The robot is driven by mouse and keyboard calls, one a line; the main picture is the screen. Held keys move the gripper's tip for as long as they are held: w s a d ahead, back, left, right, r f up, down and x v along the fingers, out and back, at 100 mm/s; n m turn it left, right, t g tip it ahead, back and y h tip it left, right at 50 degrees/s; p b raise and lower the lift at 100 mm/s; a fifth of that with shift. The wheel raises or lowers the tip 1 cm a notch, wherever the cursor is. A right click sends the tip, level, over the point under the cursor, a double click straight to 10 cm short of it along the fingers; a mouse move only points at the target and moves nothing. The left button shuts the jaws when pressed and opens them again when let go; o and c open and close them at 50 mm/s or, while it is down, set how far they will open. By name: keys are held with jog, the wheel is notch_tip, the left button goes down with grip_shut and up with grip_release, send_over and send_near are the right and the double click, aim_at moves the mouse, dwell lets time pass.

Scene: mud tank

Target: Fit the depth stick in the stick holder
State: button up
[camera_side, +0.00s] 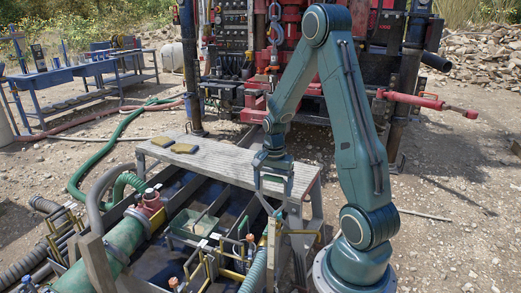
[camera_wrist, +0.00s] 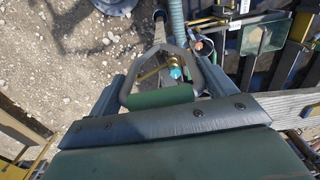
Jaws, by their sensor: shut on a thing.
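My gripper (camera_side: 273,192) is over the near right part of the mud tank, close to the right end of the grating. In the wrist view its jaws (camera_wrist: 165,95) are shut on a green grip with a grey triangular loop, which I take to be the handle of the depth stick (camera_wrist: 160,96). The shaft beyond the loop is mostly hidden and I cannot tell its tilt. A small teal-capped brass fitting (camera_wrist: 175,72) shows through the loop. I cannot make out the stick holder for certain, nor whether the stick touches it.
The grey grating (camera_side: 225,157) carries two yellowish pads (camera_side: 184,148). The open tank (camera_side: 175,235) has dividers, pipes and yellow brackets. A ribbed hose (camera_side: 254,272) rises close to my gripper. A blue bench (camera_side: 75,70) stands far left, and a red rig (camera_side: 300,80) stands behind.

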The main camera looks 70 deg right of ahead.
jog(key=shift+f, duration=1.45)
send_over(272, 224)
jog(key=shift+w+d+f, duration=0.1)
jog(key=shift+d+f, duration=0.05)
jog(key=shift+f, duration=1.75)
jog(key=shift+d+f, duration=0.1)
jog(key=shift+f, duration=4.5)
jog(key=o, duration=1.2)
jog(key=shift+r, duration=0.15)
